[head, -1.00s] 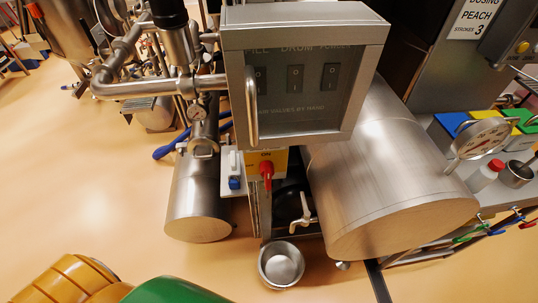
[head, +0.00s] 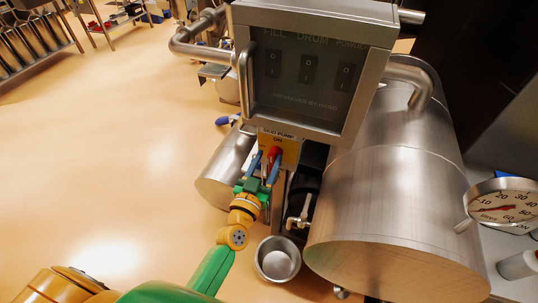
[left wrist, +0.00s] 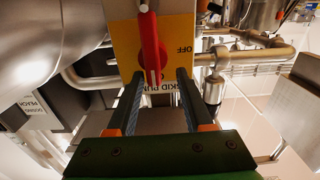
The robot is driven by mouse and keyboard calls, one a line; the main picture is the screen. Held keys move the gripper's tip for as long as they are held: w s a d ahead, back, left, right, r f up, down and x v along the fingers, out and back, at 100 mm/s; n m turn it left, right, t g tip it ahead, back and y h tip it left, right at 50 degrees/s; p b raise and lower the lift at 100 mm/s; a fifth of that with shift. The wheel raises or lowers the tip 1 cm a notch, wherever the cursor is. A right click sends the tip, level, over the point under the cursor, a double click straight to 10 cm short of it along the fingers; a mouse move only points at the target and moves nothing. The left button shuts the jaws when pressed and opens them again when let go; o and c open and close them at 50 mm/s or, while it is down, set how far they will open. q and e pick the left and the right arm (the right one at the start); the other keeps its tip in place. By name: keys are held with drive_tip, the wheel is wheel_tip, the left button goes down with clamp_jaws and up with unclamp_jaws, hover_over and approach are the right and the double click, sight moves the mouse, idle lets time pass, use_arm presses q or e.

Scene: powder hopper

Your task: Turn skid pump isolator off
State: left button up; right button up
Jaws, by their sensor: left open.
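The skid pump isolator is a yellow plate (head: 291,152) below the control box, with ON and SKID PUMP lettering and a red handle (head: 275,154). In the left wrist view the plate (left wrist: 181,55) appears upside down, with OFF at its right side. The red handle (left wrist: 150,45) runs nearly upright there, tilted slightly. My left gripper (head: 264,164) is at the isolator with its blue fingers open. In the left wrist view the gripper (left wrist: 158,78) has the handle's near end between its fingertips, with gaps on both sides. My right gripper is out of view.
The grey control box (head: 380,60) with several rocker switches overhangs the isolator. A large steel tank (head: 390,200) stands to the right, a smaller cylinder (head: 217,180) to the left. A tap (head: 299,219) and steel bowl (head: 279,259) are below.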

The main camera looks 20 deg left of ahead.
use_arm(q)
drive_tip(key=shift+w+d+r, duration=0.1)
drive_tip(key=shift+w+r, duration=0.05)
drive_tip(key=shift+r, duration=0.2)
drive_tip(key=shift+w+d, duration=0.2)
drive_tip(key=shift+w+d+f, duration=0.1)
drive_tip(key=shift+w+f, duration=0.15)
drive_tip(key=shift+w, duration=0.2)
drive_tip(key=shift+w+d+f, duration=0.1)
drive_tip(key=shift+w+f, duration=0.1)
drive_tip(key=shift+w, duration=0.35)
drive_tip(key=shift+s+a, duration=0.1)
drive_tip(key=shift+s, duration=0.2)
drive_tip(key=c, duration=0.7)
clamp_jaws()
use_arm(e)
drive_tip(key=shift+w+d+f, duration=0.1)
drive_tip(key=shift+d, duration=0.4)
